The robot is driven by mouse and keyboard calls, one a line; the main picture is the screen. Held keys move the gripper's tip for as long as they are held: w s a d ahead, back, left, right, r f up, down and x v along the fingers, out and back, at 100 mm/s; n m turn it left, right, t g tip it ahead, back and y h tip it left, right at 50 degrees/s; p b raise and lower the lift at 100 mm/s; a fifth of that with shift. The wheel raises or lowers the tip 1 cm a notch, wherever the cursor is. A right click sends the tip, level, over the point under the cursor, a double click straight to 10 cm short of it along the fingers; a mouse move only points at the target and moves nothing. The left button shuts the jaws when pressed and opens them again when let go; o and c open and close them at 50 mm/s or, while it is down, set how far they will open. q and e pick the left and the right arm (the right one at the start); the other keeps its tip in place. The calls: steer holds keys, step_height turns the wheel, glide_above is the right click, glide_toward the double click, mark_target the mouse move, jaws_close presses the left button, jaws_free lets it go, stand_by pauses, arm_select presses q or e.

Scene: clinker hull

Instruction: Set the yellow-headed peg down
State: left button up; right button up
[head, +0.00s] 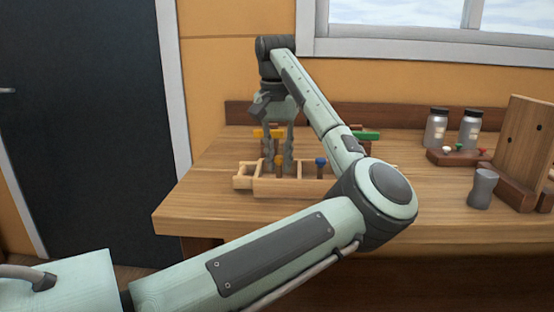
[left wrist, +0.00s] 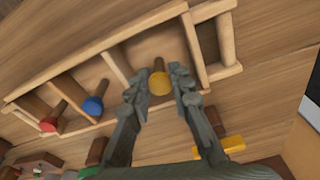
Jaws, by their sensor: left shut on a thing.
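The yellow-headed peg (left wrist: 158,83) shows between the fingers of my left gripper (left wrist: 163,78) in the left wrist view. The gripper is shut on it, pointing down over the wooden tray. In the head view the peg's head (head: 279,160) is beside the left gripper's fingers (head: 282,166). The peg is at a wide compartment of the divided tray (head: 290,188); I cannot tell whether its lower end touches the floor. A blue-headed peg (left wrist: 93,105) and a red-headed peg (left wrist: 49,124) lie further left in the wrist view. My right gripper is out of view.
A yellow-topped piece (head: 266,133) and a green-topped piece (head: 366,135) stand behind the tray. Jars (head: 436,128), a grey cup (head: 482,188) and an upright wooden board (head: 526,140) stand at the right. The bench front left (head: 195,205) is clear.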

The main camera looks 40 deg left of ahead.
arm_select(q)
steer(key=shift+f, duration=0.15)
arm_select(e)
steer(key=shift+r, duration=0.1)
arm_select(q)
steer(key=o, duration=0.7)
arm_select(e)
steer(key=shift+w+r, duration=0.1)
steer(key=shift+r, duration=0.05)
arm_select(q)
steer(key=shift+r, duration=0.25)
steer(key=r, duration=0.4)
steer(key=s+r, duration=0.1)
steer(key=r, duration=0.2)
steer(key=r+p, duration=0.1)
steer(key=r, duration=0.3)
steer(key=shift+s+d+r, duration=0.2)
steer(key=shift+s+r, duration=0.05)
steer(key=shift+r, duration=0.1)
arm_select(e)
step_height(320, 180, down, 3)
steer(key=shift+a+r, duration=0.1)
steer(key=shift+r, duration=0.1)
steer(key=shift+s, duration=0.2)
